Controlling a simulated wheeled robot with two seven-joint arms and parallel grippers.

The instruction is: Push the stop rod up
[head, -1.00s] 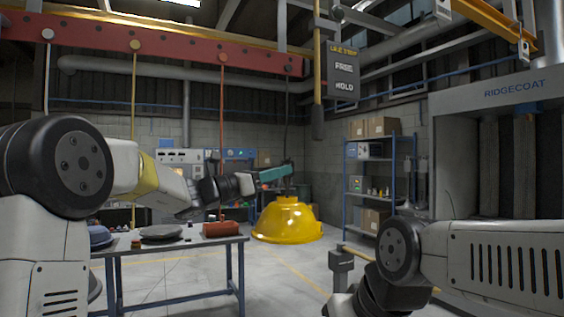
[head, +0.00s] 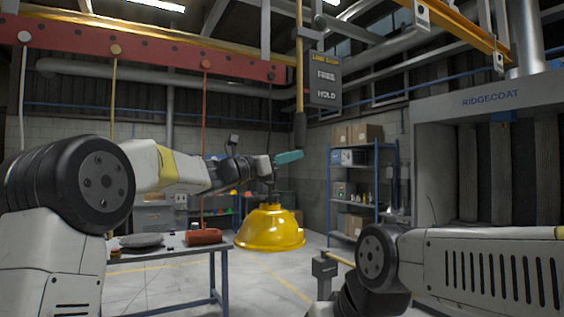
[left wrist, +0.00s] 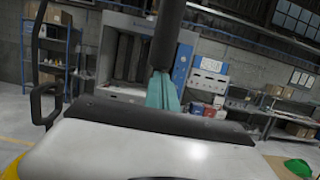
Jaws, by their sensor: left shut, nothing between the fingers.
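The stop rod (head: 300,70) hangs down beside a dark sign (head: 325,84) marked LINE STOP, FREE and HOLD. It is a thin yellow rod with a thick dark lower end. My left gripper (head: 290,157), with teal fingers, is shut and empty just below that dark end. In the left wrist view the rod's dark end (left wrist: 168,40) stands above and in front of my teal fingers (left wrist: 162,92) and overlaps them. I cannot tell whether they touch. My right arm shows at the lower right, but its gripper is not visible.
A yellow hood (head: 270,230) hangs below my left gripper. A table (head: 170,254) with a red box (head: 204,237) stands at left. A blue shelf (head: 330,190) with cartons stands behind, and a large grey booth (head: 500,97) at right. A red beam (head: 150,45) runs overhead.

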